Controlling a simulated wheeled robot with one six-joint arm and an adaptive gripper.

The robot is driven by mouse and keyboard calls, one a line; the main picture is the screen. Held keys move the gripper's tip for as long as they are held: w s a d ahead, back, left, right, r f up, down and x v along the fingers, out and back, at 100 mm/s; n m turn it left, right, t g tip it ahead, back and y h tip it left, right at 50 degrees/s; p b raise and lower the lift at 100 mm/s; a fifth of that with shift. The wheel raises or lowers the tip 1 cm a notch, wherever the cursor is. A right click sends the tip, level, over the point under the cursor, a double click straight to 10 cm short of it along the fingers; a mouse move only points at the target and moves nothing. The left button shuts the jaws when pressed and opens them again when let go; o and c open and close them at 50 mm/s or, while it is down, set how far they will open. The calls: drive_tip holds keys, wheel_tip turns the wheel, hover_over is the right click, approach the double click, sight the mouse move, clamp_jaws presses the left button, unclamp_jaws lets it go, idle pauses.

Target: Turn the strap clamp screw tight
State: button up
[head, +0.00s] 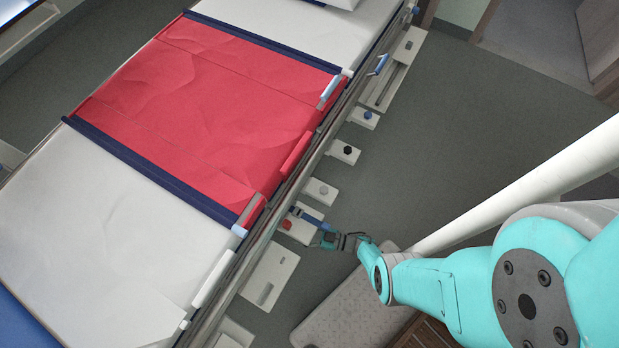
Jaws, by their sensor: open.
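A row of white plates with knobs runs along the near side of the bed. They carry a blue knob (367,114), a black knob (347,149), a grey knob (323,190) and a red knob (286,225). I cannot tell from their looks which one is the strap clamp screw. My gripper (306,228) is open and low beside the bed rail, just right of the red knob and partly over its plate. Whether a finger touches the red knob is too small to tell. Two dark blue straps (152,175) cross the bed, edging the red cover (205,105).
The bed's side rail (318,160) runs diagonally along the plates. A white plate with a slot (270,276) lies below the red knob. A light grey padded surface (345,312) is below my arm. The grey floor (470,140) at the right is open.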

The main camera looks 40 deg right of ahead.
drive_tip(key=v, duration=0.7)
idle(0.5)
drive_tip(key=shift+s+d, duration=0.1)
idle(0.5)
